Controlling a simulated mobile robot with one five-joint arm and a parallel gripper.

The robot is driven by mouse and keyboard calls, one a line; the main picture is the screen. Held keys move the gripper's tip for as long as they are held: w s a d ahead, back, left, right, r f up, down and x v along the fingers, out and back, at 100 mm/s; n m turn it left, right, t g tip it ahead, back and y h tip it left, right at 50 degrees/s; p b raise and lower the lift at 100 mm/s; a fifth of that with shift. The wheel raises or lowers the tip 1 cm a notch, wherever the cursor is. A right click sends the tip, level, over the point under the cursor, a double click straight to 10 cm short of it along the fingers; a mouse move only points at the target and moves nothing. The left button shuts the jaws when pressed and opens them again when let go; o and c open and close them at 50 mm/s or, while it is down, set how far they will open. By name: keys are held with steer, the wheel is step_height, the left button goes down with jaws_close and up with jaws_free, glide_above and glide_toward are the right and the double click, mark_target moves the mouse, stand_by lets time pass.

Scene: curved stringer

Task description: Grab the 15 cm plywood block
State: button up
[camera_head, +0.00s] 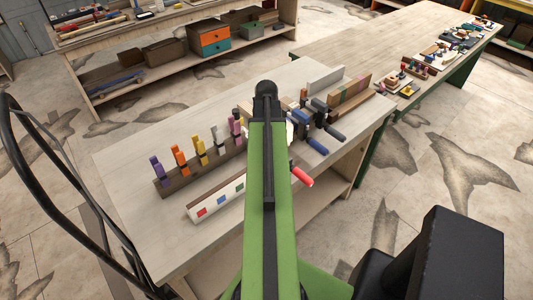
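I cannot make out for certain which piece is the 15 cm plywood block. Candidates are a pale block (325,80) and a brown block with coloured stripes (355,88), both at the far right part of the near workbench (135,215). My green arm reaches from the bottom over this bench and ends in a black joint at its middle. My gripper does not show; the arm hides whatever lies beneath it, including part of the bench top.
A dark rack (205,168) of coloured clamps and a white strip with coloured squares (215,203) lie left of my arm. Blue-and-black clamps (317,143) and a red handle (301,176) lie right. A long bench (385,40) stands behind. The bench's left end is clear.

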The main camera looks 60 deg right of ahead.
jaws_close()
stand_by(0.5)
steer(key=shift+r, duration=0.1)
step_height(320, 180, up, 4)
steer(key=p, duration=0.5)
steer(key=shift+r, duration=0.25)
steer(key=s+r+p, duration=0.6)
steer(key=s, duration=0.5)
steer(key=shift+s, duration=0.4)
